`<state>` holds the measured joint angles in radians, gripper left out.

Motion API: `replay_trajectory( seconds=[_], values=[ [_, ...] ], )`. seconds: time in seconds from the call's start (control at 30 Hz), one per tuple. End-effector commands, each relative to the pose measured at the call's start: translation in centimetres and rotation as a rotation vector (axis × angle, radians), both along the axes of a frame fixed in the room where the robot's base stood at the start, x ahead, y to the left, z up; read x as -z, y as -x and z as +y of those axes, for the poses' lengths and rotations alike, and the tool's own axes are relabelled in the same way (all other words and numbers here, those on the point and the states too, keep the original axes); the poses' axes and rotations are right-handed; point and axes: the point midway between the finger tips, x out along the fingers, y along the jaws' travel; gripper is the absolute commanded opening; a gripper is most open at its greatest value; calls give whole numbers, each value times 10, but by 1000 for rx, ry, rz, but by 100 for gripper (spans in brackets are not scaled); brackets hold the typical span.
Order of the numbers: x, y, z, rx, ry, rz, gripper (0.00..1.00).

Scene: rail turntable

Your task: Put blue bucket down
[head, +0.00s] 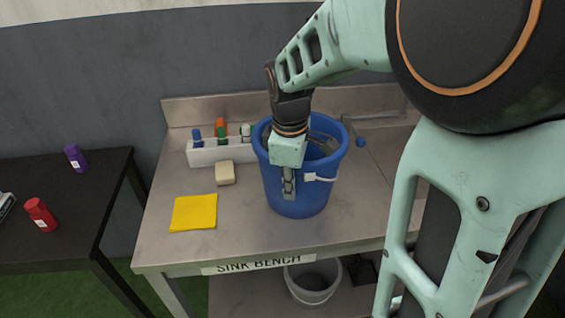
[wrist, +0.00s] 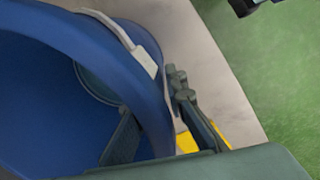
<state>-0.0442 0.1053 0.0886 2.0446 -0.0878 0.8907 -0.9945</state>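The blue bucket (head: 298,200) stands upright on the metal sink bench (head: 255,238), and its base appears to rest on the top. Its white handle grip (head: 318,177) hangs against the near side. My gripper (head: 305,168) points down over the near rim, with one finger outside the wall and one inside. In the wrist view the bucket wall (wrist: 60,38) passes between the fingers (wrist: 158,118). The fingers look spread, with room beside the wall. The handle grip (wrist: 146,62) shows close to the outer finger.
A white caddy (head: 212,150) with several bottles, a beige sponge (head: 225,173) and a yellow cloth (head: 194,212) lie left of the bucket. A faucet (head: 362,118) is behind right. A pale bucket (head: 312,283) stands below. A dark table (head: 80,210) stands left.

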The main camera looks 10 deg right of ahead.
Motion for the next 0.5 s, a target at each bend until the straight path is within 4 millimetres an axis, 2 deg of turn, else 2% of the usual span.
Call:
replay_trajectory(
  seconds=[0.1, 0.37, 0.5],
  values=[
    [0, 0, 0, 0, 0, 0, 25],
    [-1, 0, 0, 0, 0, 0, 25],
    [-12, 0, 0, 0, -1, -4, 25]
  ],
)
